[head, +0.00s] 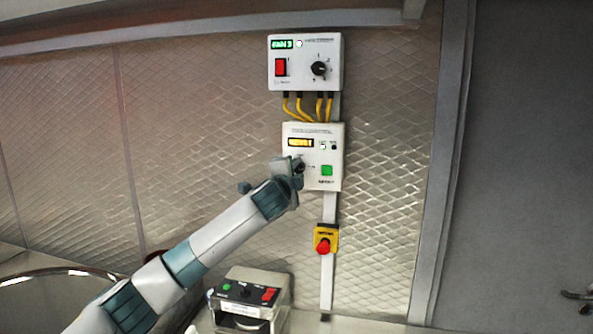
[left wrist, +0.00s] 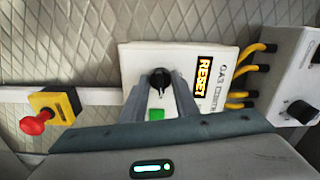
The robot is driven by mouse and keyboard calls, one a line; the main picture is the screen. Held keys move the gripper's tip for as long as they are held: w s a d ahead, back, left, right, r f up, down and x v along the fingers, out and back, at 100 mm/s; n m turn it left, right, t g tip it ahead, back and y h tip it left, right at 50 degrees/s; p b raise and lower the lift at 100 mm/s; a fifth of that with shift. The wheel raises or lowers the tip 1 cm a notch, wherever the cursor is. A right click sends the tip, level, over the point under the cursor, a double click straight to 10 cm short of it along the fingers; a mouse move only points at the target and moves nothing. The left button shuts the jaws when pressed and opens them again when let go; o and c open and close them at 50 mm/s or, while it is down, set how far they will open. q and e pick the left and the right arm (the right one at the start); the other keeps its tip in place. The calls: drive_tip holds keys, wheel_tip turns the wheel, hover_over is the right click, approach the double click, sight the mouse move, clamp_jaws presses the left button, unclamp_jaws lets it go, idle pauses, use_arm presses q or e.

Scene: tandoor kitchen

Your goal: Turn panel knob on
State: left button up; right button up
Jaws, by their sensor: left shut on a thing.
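The lower white panel (head: 336,180) is fixed to the wall and its small display glows yellow. In the left wrist view this panel (left wrist: 140,62) is turned sideways and its display reads RESET. Its black knob (left wrist: 159,79) sits between the fingertips of my left gripper (left wrist: 165,82), which is shut on it. In the head view my left gripper (head: 297,168) is at the left side of the panel and mostly hides the knob. A green button (head: 327,170) is on the panel, right of the gripper. My right gripper is in neither view.
Above is another white box (head: 305,75) with a red switch, a black knob and a FAN display, joined by yellow cables (head: 308,107). Below is a red emergency button on a yellow box (head: 326,239). A control box (head: 250,294) stands on the counter.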

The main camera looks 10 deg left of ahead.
use_arm(q)
drive_tip(key=shift+f+m, duration=0.1)
drive_tip(key=shift+m, duration=0.8)
drive_tip(key=o, duration=1.1)
drive_tip(key=shift+c, duration=0.2)
drive_tip(key=shift+s, duration=0.1)
